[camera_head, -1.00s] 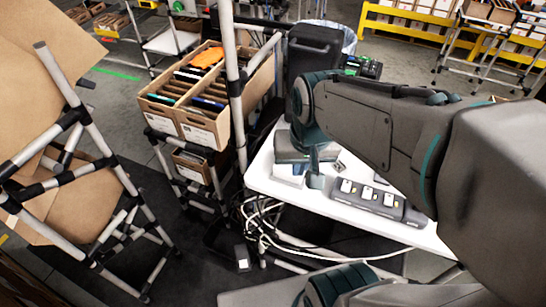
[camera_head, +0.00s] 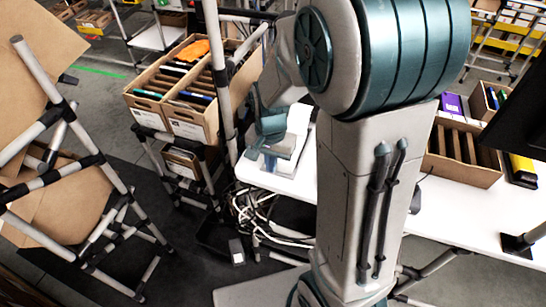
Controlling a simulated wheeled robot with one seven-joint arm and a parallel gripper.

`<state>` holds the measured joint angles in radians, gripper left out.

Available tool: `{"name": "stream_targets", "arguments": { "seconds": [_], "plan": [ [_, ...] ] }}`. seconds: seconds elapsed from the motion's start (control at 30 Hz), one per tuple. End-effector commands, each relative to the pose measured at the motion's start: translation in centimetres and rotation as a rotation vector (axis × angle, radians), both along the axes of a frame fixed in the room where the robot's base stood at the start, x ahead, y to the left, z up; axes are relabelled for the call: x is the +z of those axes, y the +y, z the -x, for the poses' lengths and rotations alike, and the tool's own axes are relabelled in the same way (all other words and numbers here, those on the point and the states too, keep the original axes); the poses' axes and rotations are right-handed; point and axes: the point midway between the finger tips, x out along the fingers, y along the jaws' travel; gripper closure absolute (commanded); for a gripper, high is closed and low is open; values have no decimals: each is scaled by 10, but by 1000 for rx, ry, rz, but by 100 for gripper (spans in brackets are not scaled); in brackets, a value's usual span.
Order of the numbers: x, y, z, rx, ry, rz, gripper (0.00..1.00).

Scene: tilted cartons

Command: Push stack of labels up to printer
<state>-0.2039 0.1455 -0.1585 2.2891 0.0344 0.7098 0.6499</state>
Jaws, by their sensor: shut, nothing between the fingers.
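My gripper (camera_head: 262,152) is low over the left end of the white table (camera_head: 470,212), at the table's near left edge. It is small and partly hidden by my arm, and its fingers are shut with nothing between them. A pale block (camera_head: 287,147), which looks like the stack of labels, is just right of the fingers. I cannot tell whether they touch. A white upright piece (camera_head: 298,118) shows behind it. I cannot make out a printer for certain; my arm hides the middle of the table.
Cardboard boxes with folders (camera_head: 190,85) stand on a rack to the left, behind a metal post (camera_head: 216,75). A divided carton (camera_head: 462,152) and a dark monitor (camera_head: 520,110) are on the table's right. Cables (camera_head: 265,215) hang below the left edge.

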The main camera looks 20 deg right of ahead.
Motion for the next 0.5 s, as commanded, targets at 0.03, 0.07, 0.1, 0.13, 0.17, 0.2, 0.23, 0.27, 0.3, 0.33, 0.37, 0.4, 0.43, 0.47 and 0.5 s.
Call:
{"name": "stream_targets", "arguments": {
  "seconds": [0.03, 0.07, 0.1, 0.13, 0.17, 0.2, 0.23, 0.27, 0.3, 0.33, 0.37, 0.4, 0.43, 0.47, 0.5],
  "plan": [
    [-11, 0, 1, -1, 6, 1, 100],
    [-17, 0, 1, -2, 6, 0, 100],
    [-25, 0, 1, -2, 6, 0, 100],
    [-30, 0, 1, -2, 6, 1, 100],
    [-36, 0, 1, -1, 6, 0, 100],
    [-43, -1, 1, -1, 5, 1, 100],
    [-49, -1, 1, -1, 6, 1, 100],
    [-54, -1, 1, -2, 5, 0, 100],
    [-60, -1, 1, -3, 5, 0, 100],
    [-65, -1, 1, -3, 5, 0, 100],
    [-69, -1, 1, -2, 4, 1, 100],
    [-68, -5, -5, -4, 1, 1, 100],
    [-66, -8, -10, -4, -1, 0, 100],
    [-66, -11, -14, -5, -1, 1, 100],
    [-66, -14, -18, -3, -1, 1, 100]
  ]
}}
